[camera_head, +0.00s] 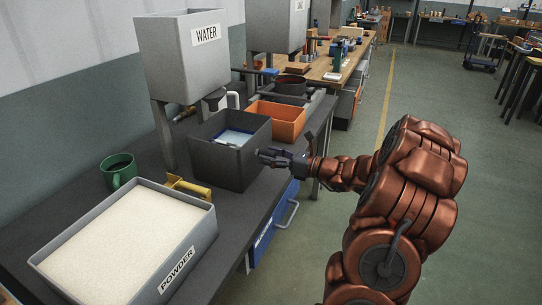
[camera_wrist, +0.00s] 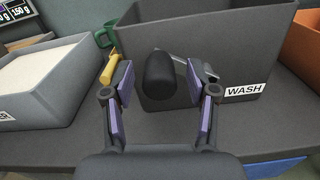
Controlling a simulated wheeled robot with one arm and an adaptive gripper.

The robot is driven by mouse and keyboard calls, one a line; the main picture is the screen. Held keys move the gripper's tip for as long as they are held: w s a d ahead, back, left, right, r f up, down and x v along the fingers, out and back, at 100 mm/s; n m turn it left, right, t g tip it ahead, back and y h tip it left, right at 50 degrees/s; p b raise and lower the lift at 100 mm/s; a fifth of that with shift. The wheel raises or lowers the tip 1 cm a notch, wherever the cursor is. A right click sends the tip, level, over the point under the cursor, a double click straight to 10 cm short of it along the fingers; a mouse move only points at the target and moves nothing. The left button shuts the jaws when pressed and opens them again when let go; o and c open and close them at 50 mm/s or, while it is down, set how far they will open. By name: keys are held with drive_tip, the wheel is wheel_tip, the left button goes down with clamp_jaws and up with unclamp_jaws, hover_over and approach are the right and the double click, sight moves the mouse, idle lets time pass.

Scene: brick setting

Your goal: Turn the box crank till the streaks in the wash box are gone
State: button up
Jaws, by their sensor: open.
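The dark grey wash box (camera_head: 228,165) stands on the bench, with something pale blue and white inside (camera_head: 235,137); I cannot make out streaks at this size. In the wrist view the wash box (camera_wrist: 235,50) fills the top and bears a WASH label. The crank's black knob (camera_wrist: 160,74) sticks out from the box front toward me, with a grey crank arm (camera_wrist: 201,66) behind it. My gripper (camera_wrist: 164,92) is open, one finger on each side of the knob, with gaps visible. In the head view my gripper (camera_head: 268,156) is at the box's right side and hides the crank.
A tray of white powder (camera_head: 55,262), a green mug (camera_head: 119,170) and a yellow-handled tool (camera_head: 188,188) are left of the box. An orange bin (camera_head: 285,122) is beyond it. A WATER tank (camera_head: 180,60) stands above. A blue drawer (camera_head: 268,228) is below the bench edge.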

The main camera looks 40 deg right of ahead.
clamp_jaws()
idle(0.5)
